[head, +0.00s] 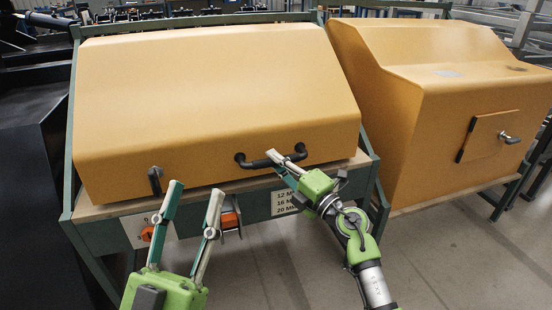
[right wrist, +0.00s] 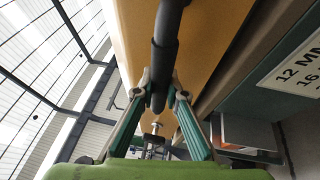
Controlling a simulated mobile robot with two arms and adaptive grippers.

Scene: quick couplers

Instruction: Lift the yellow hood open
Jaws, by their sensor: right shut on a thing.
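The yellow hood (head: 215,90) lies closed on a green-framed bench in the head view. A black bar handle (head: 255,163) is fixed low on its front face, right of centre. My right gripper (head: 286,160) is shut on the handle near its right end. The right wrist view shows the black handle bar (right wrist: 165,55) running between the two fingertips (right wrist: 158,88) of that gripper. My left gripper (head: 194,190) is open and empty in front of the bench's left part, below a small black latch (head: 155,180) on the hood's lower edge.
A second yellow housing (head: 440,90) with a small door and lever stands at the right. A label plate (head: 285,202) and an orange part (head: 229,217) are on the bench front. Grey floor (head: 430,265) is open at the lower right.

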